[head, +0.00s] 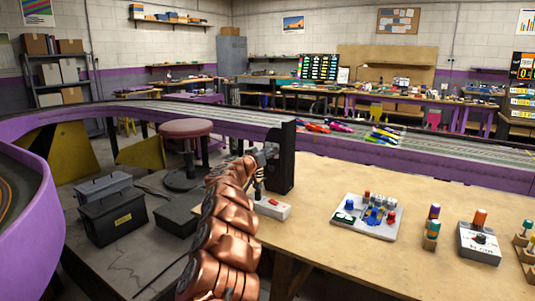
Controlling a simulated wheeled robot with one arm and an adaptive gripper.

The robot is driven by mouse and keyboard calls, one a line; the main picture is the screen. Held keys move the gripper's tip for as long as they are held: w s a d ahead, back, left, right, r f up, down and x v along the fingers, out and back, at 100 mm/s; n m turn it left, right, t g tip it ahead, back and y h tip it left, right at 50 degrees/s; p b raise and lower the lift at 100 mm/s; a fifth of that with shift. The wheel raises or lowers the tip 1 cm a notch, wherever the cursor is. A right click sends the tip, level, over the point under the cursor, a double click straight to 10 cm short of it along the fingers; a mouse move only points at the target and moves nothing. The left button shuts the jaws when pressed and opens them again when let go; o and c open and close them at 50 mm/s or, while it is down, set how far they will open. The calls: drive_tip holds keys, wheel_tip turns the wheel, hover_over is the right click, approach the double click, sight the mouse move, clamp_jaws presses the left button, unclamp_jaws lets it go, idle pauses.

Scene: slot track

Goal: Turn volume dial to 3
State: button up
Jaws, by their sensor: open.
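My gripper (262,157) is at the far end of my copper-coloured arm, open and small in view. It is in front of a black upright box (284,170) near the table's left end; I cannot tell whether it touches it. No dial marked as volume can be made out. A pale box (468,251) at the right of the table carries a small dark knob and an orange cylinder, and its markings are too small to read. That box is well apart from my gripper. The black box's face is partly hidden by my gripper.
A purple-sided track (350,146) runs behind. Black cases (113,218) and a stool (186,129) stand left.

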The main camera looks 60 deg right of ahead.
clamp_jaws()
idle(0.5)
drive_tip(key=m+b, duration=0.8)
drive_tip(key=m, duration=2.7)
drive_tip(key=shift+f+m+b, duration=0.15)
drive_tip(key=shift+m+b, duration=0.15)
